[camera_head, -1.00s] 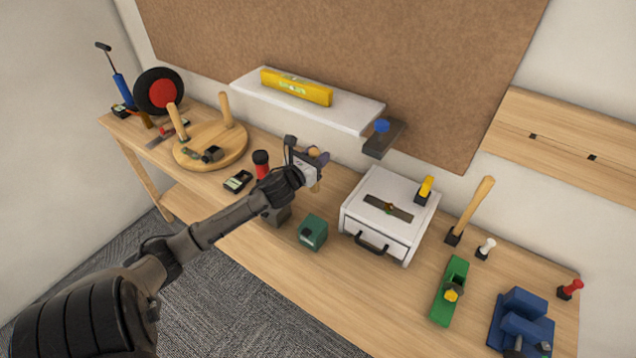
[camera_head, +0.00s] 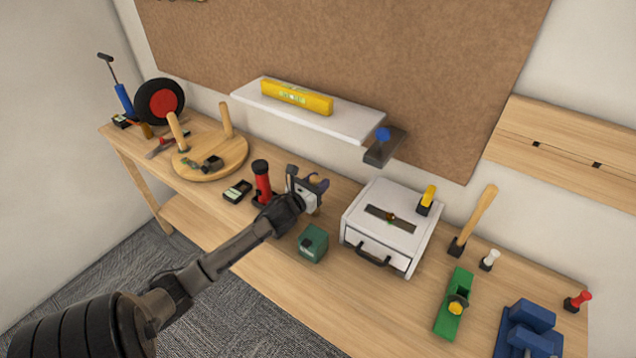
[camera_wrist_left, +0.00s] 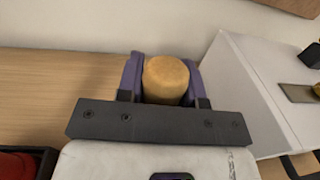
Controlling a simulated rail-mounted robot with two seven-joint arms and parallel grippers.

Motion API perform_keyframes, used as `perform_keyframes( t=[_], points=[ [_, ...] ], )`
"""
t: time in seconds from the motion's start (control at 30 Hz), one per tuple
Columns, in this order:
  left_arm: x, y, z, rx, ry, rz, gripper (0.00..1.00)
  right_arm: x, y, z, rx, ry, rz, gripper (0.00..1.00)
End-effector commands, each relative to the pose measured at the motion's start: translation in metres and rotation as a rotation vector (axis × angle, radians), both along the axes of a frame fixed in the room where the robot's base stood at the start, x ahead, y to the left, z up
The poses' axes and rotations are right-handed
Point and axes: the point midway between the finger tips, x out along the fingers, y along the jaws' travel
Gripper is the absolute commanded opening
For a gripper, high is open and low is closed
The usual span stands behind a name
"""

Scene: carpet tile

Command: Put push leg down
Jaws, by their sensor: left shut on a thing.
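My left gripper (camera_head: 319,184) is low over the middle of the bench, between the red cylinder and the white drawer box. Its purple fingers are shut on a wooden leg (camera_wrist_left: 166,80). The leg's round pale end shows between the fingers in the left wrist view. Its lower part is hidden, so I cannot tell whether it touches the bench. A round wooden stool top (camera_head: 211,158) lies at the left of the bench with two wooden legs upright on it, one on the left (camera_head: 177,131) and one at the back (camera_head: 226,119). My right gripper is not in view.
The white drawer box (camera_head: 391,226) stands just right of my gripper, the red cylinder (camera_head: 262,182) just left, a green box (camera_head: 313,243) in front. A white shelf (camera_head: 350,125) overhangs behind. A hand plane (camera_head: 453,300) and blue vise (camera_head: 527,325) stand at the right.

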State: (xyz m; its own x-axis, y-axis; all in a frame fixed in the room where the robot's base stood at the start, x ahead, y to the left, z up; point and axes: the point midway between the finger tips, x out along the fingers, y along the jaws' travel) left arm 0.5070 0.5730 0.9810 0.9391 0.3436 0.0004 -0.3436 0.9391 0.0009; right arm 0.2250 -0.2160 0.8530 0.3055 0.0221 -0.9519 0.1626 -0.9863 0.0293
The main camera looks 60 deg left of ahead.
Motion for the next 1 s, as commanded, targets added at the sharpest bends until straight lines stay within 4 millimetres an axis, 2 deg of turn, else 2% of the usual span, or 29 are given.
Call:
perform_keyframes(
  t=[0.07,0.1,0.33,0.67,0.87,1.0],
  points=[
    [0.000,0.000,-0.003,0.001,0.000,0.000,0.09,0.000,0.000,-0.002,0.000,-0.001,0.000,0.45],
    [0.000,0.000,-0.003,0.001,0.001,0.000,0.36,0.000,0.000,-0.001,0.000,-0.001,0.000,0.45],
    [0.000,0.000,-0.003,0.000,0.001,0.000,0.58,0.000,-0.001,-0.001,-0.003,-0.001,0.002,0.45],
    [0.000,0.000,0.003,-0.001,0.000,-0.001,0.59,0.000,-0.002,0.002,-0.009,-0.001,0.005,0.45],
    [-0.025,-0.010,0.000,-0.001,0.003,-0.002,0.59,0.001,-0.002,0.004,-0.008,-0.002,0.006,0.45],
    [-0.050,-0.019,0.000,-0.001,0.004,-0.002,0.59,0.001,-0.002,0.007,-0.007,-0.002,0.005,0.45]
  ],
)
